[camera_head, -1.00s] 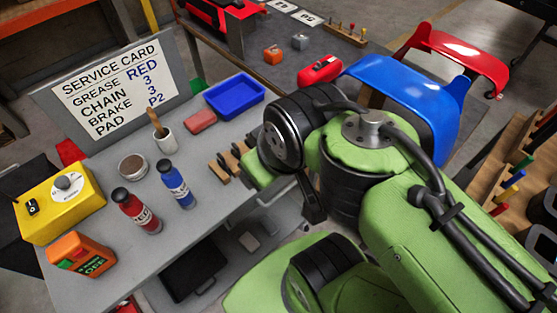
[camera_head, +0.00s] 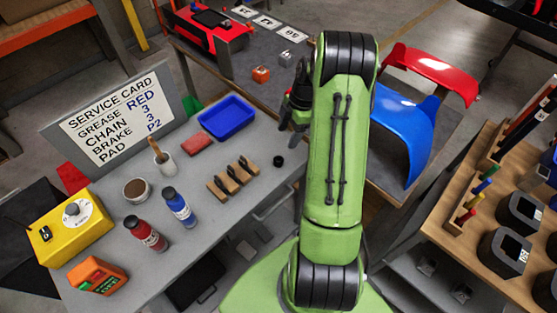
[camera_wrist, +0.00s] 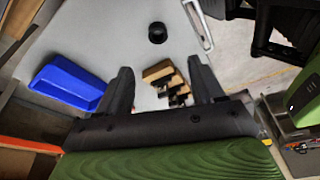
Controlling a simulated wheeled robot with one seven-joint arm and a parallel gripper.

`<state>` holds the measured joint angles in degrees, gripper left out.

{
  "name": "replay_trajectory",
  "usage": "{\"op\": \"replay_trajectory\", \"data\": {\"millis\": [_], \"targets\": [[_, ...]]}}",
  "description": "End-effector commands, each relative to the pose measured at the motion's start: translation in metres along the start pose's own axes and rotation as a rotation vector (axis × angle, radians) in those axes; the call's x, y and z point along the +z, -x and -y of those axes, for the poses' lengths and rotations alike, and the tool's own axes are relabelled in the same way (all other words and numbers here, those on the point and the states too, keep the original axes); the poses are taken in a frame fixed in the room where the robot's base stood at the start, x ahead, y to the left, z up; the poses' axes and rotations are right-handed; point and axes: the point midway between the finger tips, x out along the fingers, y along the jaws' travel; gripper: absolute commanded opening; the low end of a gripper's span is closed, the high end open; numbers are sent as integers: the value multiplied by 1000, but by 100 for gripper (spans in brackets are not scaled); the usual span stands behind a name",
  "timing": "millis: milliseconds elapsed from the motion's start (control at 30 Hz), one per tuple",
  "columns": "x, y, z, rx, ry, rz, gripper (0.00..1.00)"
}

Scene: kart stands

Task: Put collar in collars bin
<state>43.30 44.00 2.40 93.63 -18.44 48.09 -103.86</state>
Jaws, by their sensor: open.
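The collar appears to be the small black ring (camera_head: 278,161) lying on the grey table (camera_head: 215,240), right of the wooden block with dark pieces. In the wrist view the ring (camera_wrist: 157,33) lies flat beyond my fingertips, roughly midway between them and apart from them. My gripper (camera_wrist: 158,64) is open and empty. In the head view my gripper (camera_head: 297,100) is a dark shape beside the green arm, partly hidden by it. Dark bins (camera_head: 503,252) with small white labels stand on the wooden table at right. I cannot read which is for collars.
A blue tray (camera_head: 226,118), a wooden block with dark pieces (camera_head: 234,178), a red bottle (camera_head: 146,234), a blue bottle (camera_head: 179,208) and a cup (camera_head: 164,161) stand on the grey table. The table is clear around the ring. Blue and red kart panels (camera_head: 404,130) stand behind my arm.

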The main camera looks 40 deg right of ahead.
Motion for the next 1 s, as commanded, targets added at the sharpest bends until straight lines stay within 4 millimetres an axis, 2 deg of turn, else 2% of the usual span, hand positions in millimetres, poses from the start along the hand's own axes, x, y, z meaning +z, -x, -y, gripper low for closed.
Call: {"op": "replay_trajectory", "data": {"millis": [33, 200, 367, 600, 700, 867, 1000], "targets": [[-1, -15, 1, -5, 0, -3, 67], [0, -54, 1, -4, -1, -1, 67], [0, -72, 0, -1, -1, 0, 67], [4, -114, -1, -2, -1, 0, 67], [4, -120, -2, 0, -1, 1, 67], [4, -120, -2, 0, -1, 2, 67], [4, -120, -2, 0, -1, 2, 47]]}}
